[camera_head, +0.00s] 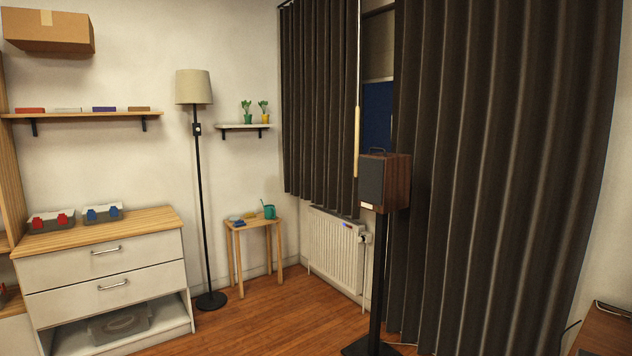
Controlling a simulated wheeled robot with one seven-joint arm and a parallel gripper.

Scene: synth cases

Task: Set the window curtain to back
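Two dark brown curtain panels hang at the window on the right wall. The left panel (318,100) is shorter and ends above the radiator. The right panel (500,170) is wide and reaches down close to the floor. A narrow strip of window (378,122) shows between them, dark blue in its lower part. A thin rod with a pale wooden handle (357,140) hangs at the right edge of the left panel. My gripper is not in view.
A speaker (384,181) on a black stand (377,270) stands in front of the gap between the panels. A white radiator (336,250), a small wooden table (253,224), a floor lamp (199,190) and a drawer cabinet (105,265) stand farther left. Wooden floor (275,315) is clear in the middle.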

